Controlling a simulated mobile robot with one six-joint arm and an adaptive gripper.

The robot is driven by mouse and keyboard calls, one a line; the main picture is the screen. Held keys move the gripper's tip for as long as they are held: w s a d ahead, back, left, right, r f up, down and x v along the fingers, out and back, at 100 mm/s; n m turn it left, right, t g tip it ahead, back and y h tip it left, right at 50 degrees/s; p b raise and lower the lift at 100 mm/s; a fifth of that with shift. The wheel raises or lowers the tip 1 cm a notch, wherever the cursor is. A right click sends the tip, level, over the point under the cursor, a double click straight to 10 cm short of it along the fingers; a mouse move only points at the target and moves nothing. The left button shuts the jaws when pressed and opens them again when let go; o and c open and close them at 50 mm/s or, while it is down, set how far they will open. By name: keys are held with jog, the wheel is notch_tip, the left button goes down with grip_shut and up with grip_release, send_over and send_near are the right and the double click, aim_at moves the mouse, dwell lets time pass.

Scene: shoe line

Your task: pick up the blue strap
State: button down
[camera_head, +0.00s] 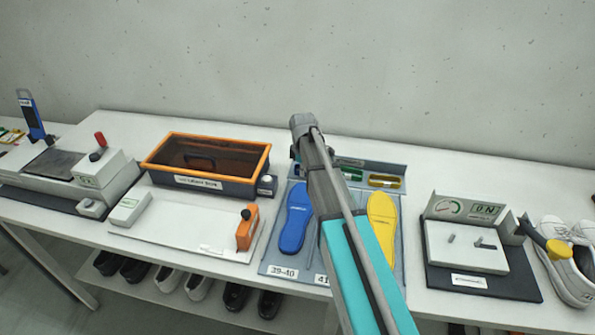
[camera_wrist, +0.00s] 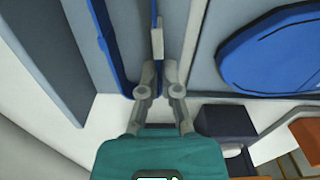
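In the wrist view, a blue strap (camera_wrist: 109,40) shows as a narrow bent band at the top, against a grey surface. A small pale piece sits by its right side. My gripper (camera_wrist: 160,72) has its fingertips close together beside the band's right side and the pale piece. Whether they are apart from the strap or clamped on it I cannot tell. In the head view, my arm comes down over the insole board (camera_head: 275,262) and its end reaches toward the rack at the back of that board.
A green strap (camera_head: 350,176) and a yellow strap (camera_head: 384,181) lie in the rack. A blue insole (camera_head: 294,218) and a yellow insole (camera_head: 384,222) flank my arm. An orange-rimmed box (camera_head: 225,187) stands left, a gauge device (camera_head: 467,245) right. A concrete wall stands behind.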

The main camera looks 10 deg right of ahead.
jog(key=shift+r, duration=0.2)
notch_tip(320, 180, up, 3)
jog(key=p, duration=0.3)
jog(key=s+r+p, duration=0.9)
jog(key=s+p, duration=0.1)
jog(key=s, duration=0.4)
jog(key=shift+d+r, duration=0.2)
jog(key=shift+r, duration=0.1)
dwell(0.4)
jog(key=shift+s, duration=0.2)
